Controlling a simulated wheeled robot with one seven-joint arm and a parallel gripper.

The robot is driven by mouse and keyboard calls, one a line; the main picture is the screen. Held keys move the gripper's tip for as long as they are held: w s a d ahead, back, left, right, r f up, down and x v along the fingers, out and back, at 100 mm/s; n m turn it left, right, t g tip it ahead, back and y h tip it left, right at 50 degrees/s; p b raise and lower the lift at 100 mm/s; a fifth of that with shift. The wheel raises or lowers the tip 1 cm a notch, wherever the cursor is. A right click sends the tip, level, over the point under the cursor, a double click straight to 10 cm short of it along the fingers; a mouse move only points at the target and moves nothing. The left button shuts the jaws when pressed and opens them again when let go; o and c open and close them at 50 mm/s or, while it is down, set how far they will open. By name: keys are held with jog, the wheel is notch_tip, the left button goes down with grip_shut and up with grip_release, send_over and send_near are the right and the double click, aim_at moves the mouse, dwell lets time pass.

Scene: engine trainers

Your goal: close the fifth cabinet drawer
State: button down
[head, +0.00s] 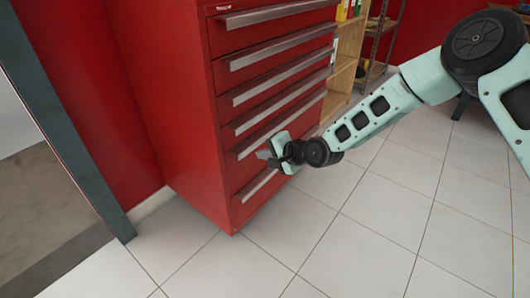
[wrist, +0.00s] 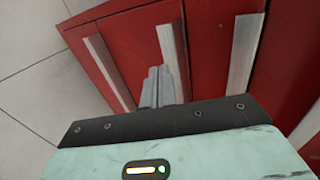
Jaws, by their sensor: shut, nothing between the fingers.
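The red cabinet (head: 165,110) has a stack of several drawers with long grey handles. Counting from the top, the fifth drawer's handle (head: 305,107) is the second from the bottom, partly behind my gripper. My gripper (head: 264,155) is shut and empty, in front of the lower drawers near this handle. In the wrist view, the shut fingers (wrist: 158,73) overlap the lower part of the middle handle (wrist: 170,45), which appears to be the fifth drawer's. Contact cannot be told. The fifth drawer looks nearly flush with its neighbours; any small gap is hidden.
The bottom drawer's handle (head: 258,186) is just below my gripper. A wooden shelf (head: 343,70) stands right of the cabinet, with a dark rack (head: 378,45) behind. A grey-green door frame (head: 65,135) is at the left. The tiled floor (head: 340,235) in front is clear.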

jog(key=p+v, duration=0.2)
jog(key=v, duration=0.8)
jog(key=shift+s+d+p, duration=0.2)
jog(key=shift+d+p, duration=0.05)
jog(key=shift+p, duration=0.05)
jog(key=s+d+r+n+g+h, duration=0.25)
jog(key=s+d+r+n, duration=0.2)
jog(key=s, duration=0.65)
jog(key=s+d+r+n+g+h, duration=0.2)
jog(key=s+d+r+n+h, duration=0.25)
jog(key=s, duration=0.65)
jog(key=s+d+r+n+g+h, duration=0.2)
jog(key=s+r+n, duration=0.4)
jog(key=s, duration=0.6)
notch_tip(320, 180, up, 26)
jog(key=p, duration=2.6)
jog(key=shift+w+a, duration=0.25)
jog(key=shift+w, duration=0.2)
jog(key=shift+f, duration=0.1)
